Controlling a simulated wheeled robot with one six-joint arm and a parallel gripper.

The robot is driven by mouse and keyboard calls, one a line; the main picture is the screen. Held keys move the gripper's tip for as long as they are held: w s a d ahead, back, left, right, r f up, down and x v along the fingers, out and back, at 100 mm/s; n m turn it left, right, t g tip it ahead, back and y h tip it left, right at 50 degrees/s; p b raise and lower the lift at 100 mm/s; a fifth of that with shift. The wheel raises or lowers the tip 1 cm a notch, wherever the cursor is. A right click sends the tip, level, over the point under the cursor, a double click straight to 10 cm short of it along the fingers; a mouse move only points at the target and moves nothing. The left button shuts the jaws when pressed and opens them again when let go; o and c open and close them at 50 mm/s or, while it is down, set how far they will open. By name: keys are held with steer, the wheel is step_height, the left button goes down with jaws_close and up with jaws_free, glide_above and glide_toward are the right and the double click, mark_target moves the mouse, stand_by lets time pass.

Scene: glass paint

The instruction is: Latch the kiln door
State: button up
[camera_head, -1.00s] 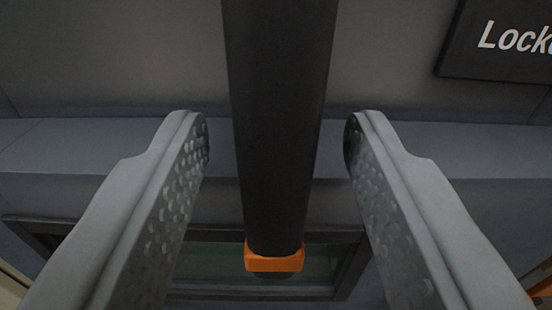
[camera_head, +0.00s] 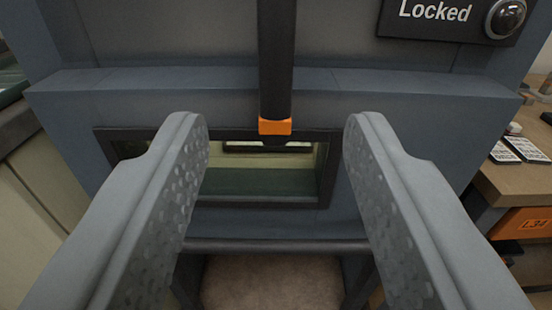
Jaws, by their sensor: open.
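A black bar-shaped handle (camera_head: 276,60) with an orange band (camera_head: 275,126) at its lower end hangs straight down in front of the grey-blue kiln front (camera_head: 180,85). Its upper end is out of view. A dark sign reading "Locked" (camera_head: 435,13) with a round dark lamp is at the top right. My gripper (camera_head: 277,122) is open and empty. Its two fingers stand wide apart, left and right of the handle's line, and the handle appears beyond the fingertips, not between them. A dark-framed window (camera_head: 265,160) shows below the handle.
A wooden desk (camera_head: 525,185) with papers and an orange "L34" label (camera_head: 525,222) stands at the right. A pale cabinet (camera_head: 50,180) with a dark top edge is at the left. A dark horizontal bar (camera_head: 280,246) runs below the window, above pale floor (camera_head: 270,285).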

steer(key=s, duration=0.6)
steer(key=shift+s, duration=0.3)
steer(key=s+r, duration=0.1)
steer(key=s, duration=3.2)
steer(key=shift+s+d+r+g, duration=0.15)
steer(key=shift+d+r+g, duration=0.15)
steer(key=shift+r, duration=0.1)
